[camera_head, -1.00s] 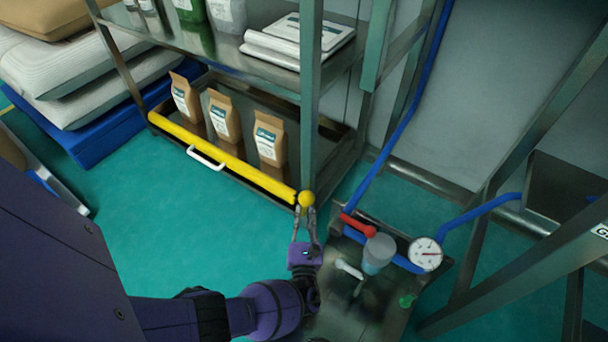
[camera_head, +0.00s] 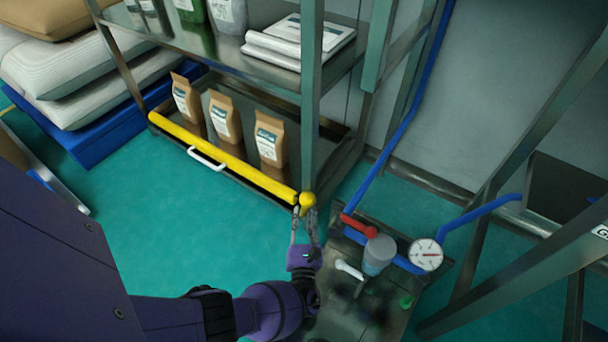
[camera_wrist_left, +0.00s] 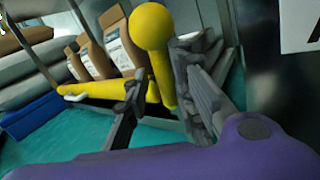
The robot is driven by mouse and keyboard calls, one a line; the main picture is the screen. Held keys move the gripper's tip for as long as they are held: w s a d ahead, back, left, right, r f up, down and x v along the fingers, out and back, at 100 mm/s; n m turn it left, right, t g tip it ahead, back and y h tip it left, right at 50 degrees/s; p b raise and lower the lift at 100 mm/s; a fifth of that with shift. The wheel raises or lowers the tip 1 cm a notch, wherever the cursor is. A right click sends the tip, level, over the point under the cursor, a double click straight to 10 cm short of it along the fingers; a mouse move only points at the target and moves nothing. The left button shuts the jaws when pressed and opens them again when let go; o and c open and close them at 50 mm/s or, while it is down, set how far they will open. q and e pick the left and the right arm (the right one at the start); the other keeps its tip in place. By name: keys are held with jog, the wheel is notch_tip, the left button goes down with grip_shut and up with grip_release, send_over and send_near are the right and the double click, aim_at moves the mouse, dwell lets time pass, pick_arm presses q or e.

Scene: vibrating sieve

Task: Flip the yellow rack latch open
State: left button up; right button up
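The yellow latch has a round ball knob (camera_head: 308,200) at the right end of the yellow bar (camera_head: 225,158) across the rack's lower shelf. In the left wrist view the ball (camera_wrist_left: 151,26) sits on a short yellow stem (camera_wrist_left: 163,80). My left gripper (camera_head: 303,212) is just below the knob. In the wrist view its fingers (camera_wrist_left: 160,88) are apart, with the stem between their tips. The gap is narrow, and I cannot tell whether both fingers press on the stem. My right gripper is not in view.
Brown bags (camera_head: 226,118) stand behind the bar, which carries a white handle (camera_head: 207,159). A rack post (camera_head: 311,100) rises beside the knob. A red-handled valve (camera_head: 358,226), a gauge (camera_head: 426,254) and blue pipes are close on the right. The green floor (camera_head: 150,220) at left is clear.

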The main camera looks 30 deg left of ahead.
pick_arm(q)
jog(key=shift+r, duration=0.1)
jog(key=shift+r, duration=4.95)
